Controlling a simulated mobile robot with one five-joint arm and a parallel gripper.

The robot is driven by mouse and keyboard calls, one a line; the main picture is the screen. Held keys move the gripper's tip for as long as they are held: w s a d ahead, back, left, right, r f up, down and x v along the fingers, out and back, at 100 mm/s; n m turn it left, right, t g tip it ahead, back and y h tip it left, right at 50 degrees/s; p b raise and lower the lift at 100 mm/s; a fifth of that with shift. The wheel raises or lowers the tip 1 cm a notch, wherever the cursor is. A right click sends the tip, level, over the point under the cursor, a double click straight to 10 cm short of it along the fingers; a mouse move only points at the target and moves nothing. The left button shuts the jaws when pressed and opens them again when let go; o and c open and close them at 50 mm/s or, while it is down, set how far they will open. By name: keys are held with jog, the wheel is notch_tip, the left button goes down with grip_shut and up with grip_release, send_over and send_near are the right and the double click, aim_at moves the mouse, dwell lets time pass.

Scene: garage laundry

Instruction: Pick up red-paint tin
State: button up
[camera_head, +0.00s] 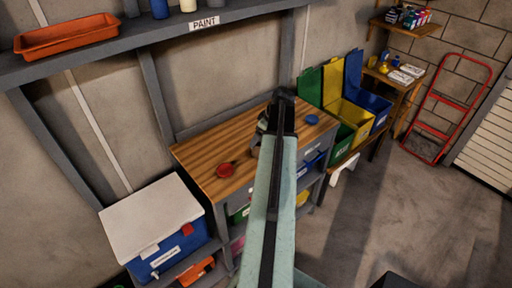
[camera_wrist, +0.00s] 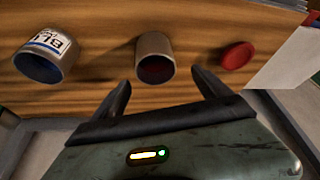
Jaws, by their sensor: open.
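In the wrist view, a plain grey-beige tin with dark red inside (camera_wrist: 154,46) is on the wooden bench, ahead of my gripper (camera_wrist: 162,79). The fingers are spread, their tips to either side of its near end; whether they touch it I cannot tell. Nothing is held. A white tin labelled "BLU" (camera_wrist: 48,45), blue inside, is to the left. A red lid (camera_wrist: 237,55) is to the right. In the head view, my gripper (camera_head: 284,95) is over the bench. A grey tin (camera_head: 262,125) shows partly behind my arm, which hides much of that spot.
The wooden bench (camera_head: 205,155) also carries the red lid (camera_head: 226,170) and a blue disc (camera_head: 312,119). A shelf marked PAINT (camera_head: 115,50) runs above. Green, yellow and blue bins (camera_head: 352,113) stand to the right, a white-lidded blue box (camera_head: 150,215) to the left. Floor at right is clear.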

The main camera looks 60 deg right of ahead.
jog(key=shift+s+d+b+x, duration=0.1)
jog(key=shift+b+x, duration=1.15)
jog(key=shift+x, duration=0.05)
jog(key=shift+s+d+b+x, duration=0.1)
jog(key=shift+b+x, duration=1.2)
jog(key=shift+x, duration=0.05)
jog(key=shift+s+d+b+x, duration=0.1)
jog(key=shift+s+b+x, duration=0.05)
jog(key=shift+b+x, duration=1.15)
jog(key=shift+c, duration=0.4)
jog(key=c, duration=1.7)
jog(key=shift+r+p, duration=0.6)
jog(key=shift+p, duration=0.2)
notch_tip(320, 180, up, 3)
jog(key=p, duration=0.3)
jog(key=shift+r, duration=0.2)
jog(key=s, duration=1.6)
jog(key=shift+d+r+p, duration=0.1)
jog(key=shift+r+p, duration=0.1)
jog(key=shift+p, duration=0.2)
